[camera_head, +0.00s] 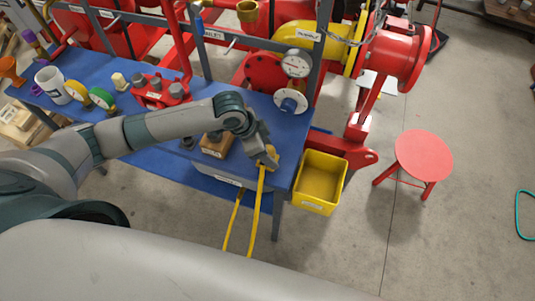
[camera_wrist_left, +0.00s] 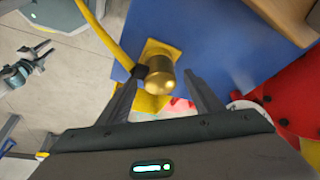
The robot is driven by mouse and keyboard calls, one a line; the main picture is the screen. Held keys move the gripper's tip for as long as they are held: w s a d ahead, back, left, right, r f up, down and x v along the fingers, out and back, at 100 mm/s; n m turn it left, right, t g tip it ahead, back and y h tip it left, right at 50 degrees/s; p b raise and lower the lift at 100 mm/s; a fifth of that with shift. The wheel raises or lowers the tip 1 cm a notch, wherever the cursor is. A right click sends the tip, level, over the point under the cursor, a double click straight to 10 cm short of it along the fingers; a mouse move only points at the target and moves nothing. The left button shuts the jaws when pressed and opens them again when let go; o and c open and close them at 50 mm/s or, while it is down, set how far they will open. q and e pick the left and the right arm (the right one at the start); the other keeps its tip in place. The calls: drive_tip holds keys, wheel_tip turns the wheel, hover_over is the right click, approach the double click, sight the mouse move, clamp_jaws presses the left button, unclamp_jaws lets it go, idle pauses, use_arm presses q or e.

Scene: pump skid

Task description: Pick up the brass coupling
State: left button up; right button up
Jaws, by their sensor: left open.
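The brass coupling (camera_wrist_left: 160,76) is a rounded brass cylinder over a yellow pad (camera_wrist_left: 152,102) at the blue table's edge, with a dark collar and a yellow hose beside it. In the head view only a bit of brass (camera_head: 270,158) shows at my gripper. My left gripper (camera_head: 262,160) points down there. In the wrist view its open fingers (camera_wrist_left: 163,80) stand on either side of the coupling's lower part; I cannot tell whether they touch it. A small grey and teal gripper (camera_wrist_left: 38,58), apparently my right one, shows at the left; its jaws are unclear.
A yellow bin (camera_head: 320,178) and a red stool (camera_head: 423,155) stand to the right.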

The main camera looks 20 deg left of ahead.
use_arm(q)
drive_tip(key=shift+f, duration=0.25)
drive_tip(key=c, duration=1.3)
drive_tip(key=shift+w+r, duration=0.1)
drive_tip(key=shift+r, duration=0.05)
drive_tip(key=shift+d+r+b, duration=0.1)
drive_tip(key=shift+r+b, duration=0.4)
drive_tip(key=shift+r, duration=0.15)
wheel_tip(320, 180, up, 3)
drive_tip(key=shift+f+b, duration=0.2)
drive_tip(key=shift+b, duration=0.5)
drive_tip(key=s+d+r, duration=0.1)
drive_tip(key=s+r, duration=0.1)
drive_tip(key=s, duration=0.1)
drive_tip(key=s+d+r+b, duration=0.1)
drive_tip(key=s+r, duration=0.1)
drive_tip(key=s, duration=0.2)
drive_tip(key=s+d+r+b, duration=0.1)
drive_tip(key=s+r, duration=0.2)
drive_tip(key=s, duration=0.1)
drive_tip(key=shift+d, duration=0.4)
